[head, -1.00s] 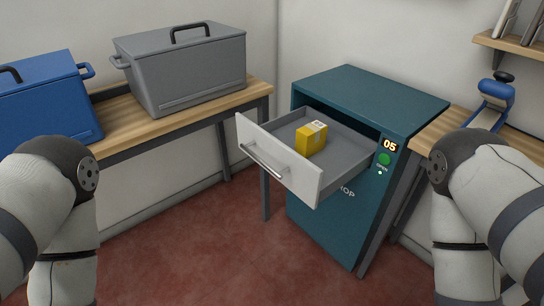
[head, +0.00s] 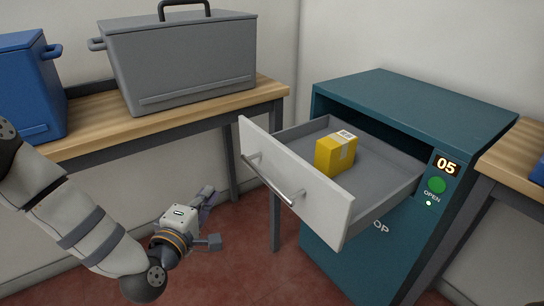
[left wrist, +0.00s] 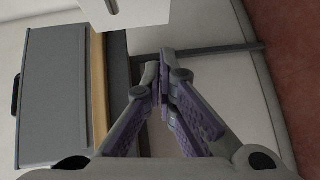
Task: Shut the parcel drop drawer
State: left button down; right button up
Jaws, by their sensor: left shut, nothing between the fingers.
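The parcel drop drawer (head: 300,184) stands pulled out of the teal cabinet (head: 420,110) in the head view. It has a white front with a metal bar handle (head: 270,181) and a grey tray inside. A yellow parcel (head: 335,153) with a pale label sits in the tray. My left gripper (head: 210,198) is left of the drawer front and lower than it, apart from it. In the left wrist view its fingers (left wrist: 162,75) are closed together and empty. A white corner, probably the drawer front (left wrist: 140,12), shows at the top there. My right gripper is not in view.
A wooden bench (head: 170,120) at left carries a grey bin (head: 185,65) and a blue bin (head: 28,90). Another wooden table (head: 515,155) stands right of the cabinet. The green button (head: 437,185) is by the "05" display. Red floor is clear before the drawer.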

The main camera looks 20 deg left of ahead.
pick_arm(q)
jog(key=w+r+n+t+b, duration=0.1)
jog(key=w+r, duration=0.2)
jog(key=w, duration=1.2)
jog(key=shift+a+y+b, duration=0.15)
jog(key=shift+y+b, duration=0.15)
jog(key=shift+b, duration=0.05)
